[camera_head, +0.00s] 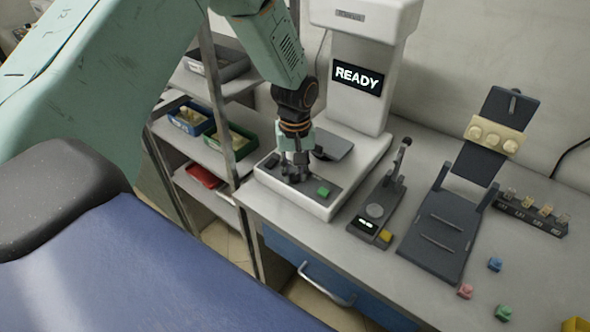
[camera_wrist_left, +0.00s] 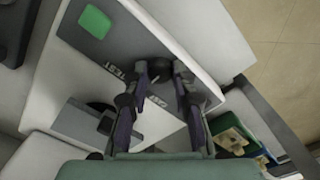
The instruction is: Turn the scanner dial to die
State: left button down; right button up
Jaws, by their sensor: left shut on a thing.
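The scanner (camera_head: 345,100) is a white machine at the back of the bench, and its screen (camera_head: 358,77) reads READY. Its dark front panel (camera_head: 325,203) carries a green button (camera_head: 323,191). My left gripper (camera_head: 295,176) reaches down onto the panel, left of the green button. In the left wrist view its two fingers (camera_wrist_left: 163,80) are shut on the dark dial (camera_wrist_left: 181,70). Lettering shows on the panel near the fingers, partly covered by them; I cannot tell which mark the dial points at. My right gripper is in neither view.
A small device with a lever (camera_head: 376,208) stands right of the scanner, then a dark fixture (camera_head: 440,235) and a vial rack (camera_head: 530,214). Small coloured blocks (camera_head: 495,264) lie at the front right. A shelf with bins (camera_head: 190,119) stands at left.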

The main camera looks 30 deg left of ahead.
aim_at(295, 175)
pick_arm(q)
jog(key=c, duration=1.1)
grip_release()
notch_tip(295, 175, up, 12)
